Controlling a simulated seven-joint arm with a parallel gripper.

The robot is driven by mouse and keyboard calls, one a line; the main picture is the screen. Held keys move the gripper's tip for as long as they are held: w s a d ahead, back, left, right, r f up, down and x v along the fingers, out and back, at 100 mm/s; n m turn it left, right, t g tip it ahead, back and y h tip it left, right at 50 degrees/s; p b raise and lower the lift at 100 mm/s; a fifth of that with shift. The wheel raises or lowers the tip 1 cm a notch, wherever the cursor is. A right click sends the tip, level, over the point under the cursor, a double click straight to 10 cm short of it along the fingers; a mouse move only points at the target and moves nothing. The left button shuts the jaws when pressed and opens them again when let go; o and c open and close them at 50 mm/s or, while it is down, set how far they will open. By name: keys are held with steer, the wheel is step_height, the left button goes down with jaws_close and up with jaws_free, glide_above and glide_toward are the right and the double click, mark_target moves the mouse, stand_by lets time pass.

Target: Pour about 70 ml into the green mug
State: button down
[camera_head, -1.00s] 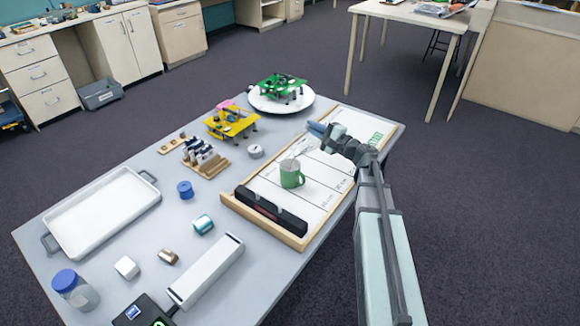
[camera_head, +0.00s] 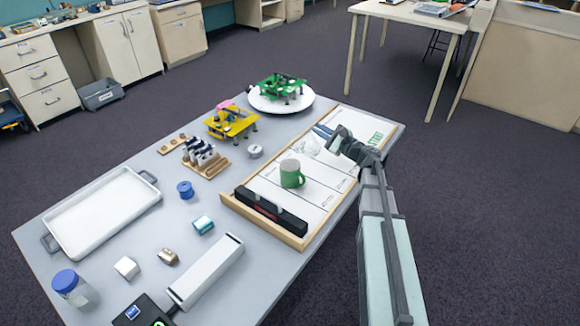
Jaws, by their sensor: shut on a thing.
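My gripper (camera_head: 322,133) is above the board, behind and to the right of the mug. It is shut on a clear vessel (camera_head: 308,147), which is faint and hard to make out. The vessel appears tilted and is close to the mug's rim, but I cannot tell whether it is over the opening. No stream is visible, and the liquid levels cannot be read.
A black bar (camera_head: 271,211) lies across the board's front end. A white plate (camera_head: 262,103) with a green model is at the back, with a yellow model (camera_head: 230,123) nearby. A white tray (camera_head: 104,210), a blue-lidded jar (camera_head: 72,287) and several small items occupy the left.

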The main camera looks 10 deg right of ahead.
steer(key=shift+w+d+f+m, duration=0.15)
steer(key=shift+f+m, duration=0.05)
steer(key=shift+m, duration=0.1)
steer(key=shift+f, duration=0.1)
stand_by(0.8)
